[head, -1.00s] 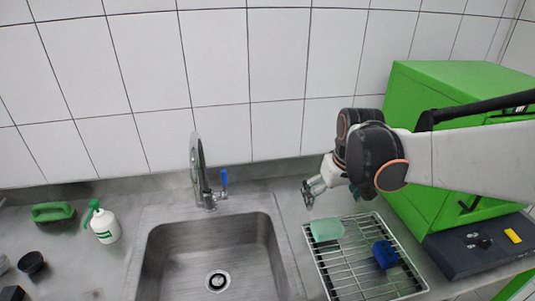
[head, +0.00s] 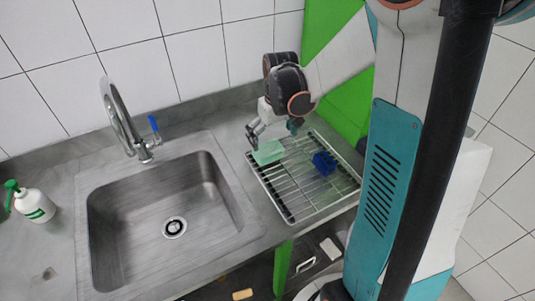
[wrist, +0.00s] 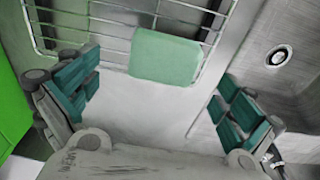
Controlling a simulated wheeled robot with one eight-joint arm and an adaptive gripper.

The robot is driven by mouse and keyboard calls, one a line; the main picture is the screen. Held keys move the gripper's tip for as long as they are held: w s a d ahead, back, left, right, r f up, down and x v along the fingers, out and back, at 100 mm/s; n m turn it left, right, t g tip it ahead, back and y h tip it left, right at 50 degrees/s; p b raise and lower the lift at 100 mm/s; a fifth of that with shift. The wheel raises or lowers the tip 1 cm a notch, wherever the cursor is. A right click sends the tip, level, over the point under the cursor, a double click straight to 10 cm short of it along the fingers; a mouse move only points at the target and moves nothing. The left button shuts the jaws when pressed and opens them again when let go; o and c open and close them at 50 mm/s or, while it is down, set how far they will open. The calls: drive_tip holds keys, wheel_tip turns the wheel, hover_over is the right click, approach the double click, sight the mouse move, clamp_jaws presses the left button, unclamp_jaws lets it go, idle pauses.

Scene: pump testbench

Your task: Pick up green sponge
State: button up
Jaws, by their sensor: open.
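The green sponge (head: 268,152) is a pale green block lying on the wire rack (head: 301,203), at its far left corner. It also shows in the wrist view (wrist: 165,57), near the top middle, flat across the rack's edge. My gripper (head: 252,137) is just behind and above the sponge in the head view. In the wrist view my gripper (wrist: 160,92) has its two teal-padded fingers spread wide, one to each side of the sponge's line, with nothing between them touching the pads. The sponge is in full view there.
A blue brush-like object (head: 324,162) lies on the same rack, right of the sponge. The sink (head: 165,215) with its faucet (head: 125,115) is to the left. A spray bottle (head: 33,204) is at far left.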

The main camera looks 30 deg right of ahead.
sight(268, 149)
drive_tip(key=shift+w+a+f+b, duration=0.15)
drive_tip(key=shift+f+b, duration=0.25)
drive_tip(key=shift+f, duration=0.6)
drive_tip(key=shift+w+a+f+b, duration=0.1)
drive_tip(key=shift+w+f+b, duration=0.3)
drive_tip(key=shift+f, duration=0.65)
drive_tip(key=shift+w+a+f+b, duration=0.1)
drive_tip(key=shift+f+b, duration=0.35)
drive_tip(key=shift+f, duration=0.55)
drive_tip(key=shift+r, duration=0.1)
drive_tip(key=c, duration=0.8)
drive_tip(key=shift+o, duration=0.2)
drive_tip(key=shift+r, duration=0.15)
wheel_tip(268, 149, up, 20)
drive_tip(key=p, duration=0.6)
drive_tip(key=shift+c, duration=0.4)
